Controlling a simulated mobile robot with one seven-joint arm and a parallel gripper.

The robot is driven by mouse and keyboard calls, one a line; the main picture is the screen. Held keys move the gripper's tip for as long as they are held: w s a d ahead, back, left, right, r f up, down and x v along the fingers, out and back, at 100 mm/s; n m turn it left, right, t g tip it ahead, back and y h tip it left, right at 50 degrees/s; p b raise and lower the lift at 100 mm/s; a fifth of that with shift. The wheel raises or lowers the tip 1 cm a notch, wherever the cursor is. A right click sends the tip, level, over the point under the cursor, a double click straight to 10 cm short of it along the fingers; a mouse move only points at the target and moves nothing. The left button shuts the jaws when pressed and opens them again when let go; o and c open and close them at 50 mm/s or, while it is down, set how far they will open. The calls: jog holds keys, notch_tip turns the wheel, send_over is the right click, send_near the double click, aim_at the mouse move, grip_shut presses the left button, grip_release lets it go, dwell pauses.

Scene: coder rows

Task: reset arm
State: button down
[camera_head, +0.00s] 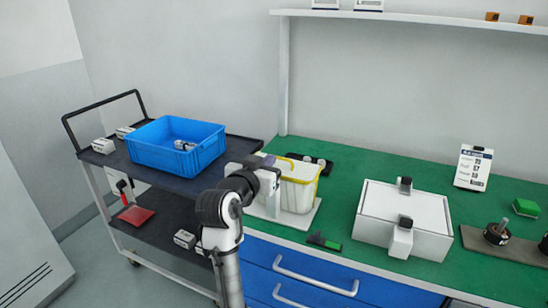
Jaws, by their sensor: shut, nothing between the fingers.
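My arm rises from the bottom of the head view, left of the bench's middle, and bends at its dark joints. My gripper (262,165) is at its end, in front of the left end of the green-topped bench (340,215). It is shut with nothing in it. It overlaps the left side of a white container with a yellow rim (301,180); I cannot tell whether they touch. The fingertips are hard to make out against the white things behind.
A dark two-shelf cart (100,158) stands left, carrying a blue crate (160,155) and small white boxes. A lidded white case (376,215) sits on the bench. A green-and-black tool (324,242) lies near its front edge. A shelf (420,17) runs above.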

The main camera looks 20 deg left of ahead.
jog(key=shift+s, duration=1.05)
